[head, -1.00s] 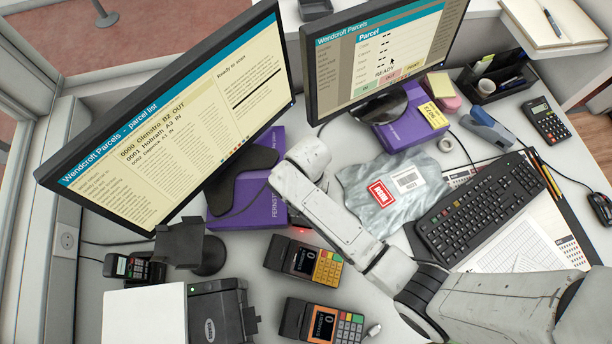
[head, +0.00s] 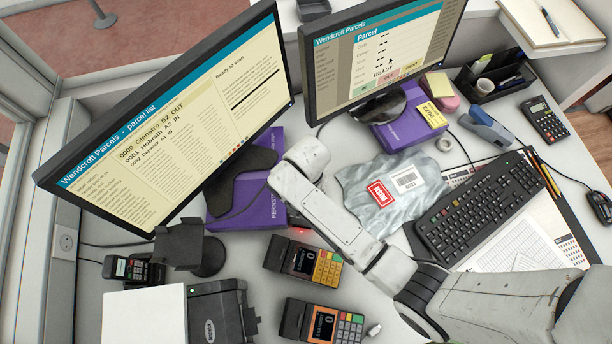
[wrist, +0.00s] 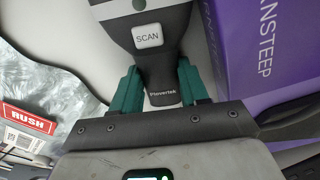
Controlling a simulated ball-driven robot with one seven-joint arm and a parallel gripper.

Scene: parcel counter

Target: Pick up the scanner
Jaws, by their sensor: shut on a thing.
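The scanner (wrist: 152,60) is dark grey with a white SCAN button, and its handle points toward my wrist in the wrist view. My gripper (wrist: 158,78) has teal fingers, one on each side of the handle, and is shut on it. Part of the scanner runs past the top of the wrist view. In the head view my arm hides my gripper and the scanner. I cannot tell whether the scanner touches the counter.
A purple box (wrist: 265,50) stands close on the scanner's right. A grey plastic parcel (head: 398,207) with a red RUSH label lies to the left in the wrist view. Two card terminals (head: 303,262) (head: 322,322), a keyboard (head: 480,205) and monitors (head: 170,120) surround my arm.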

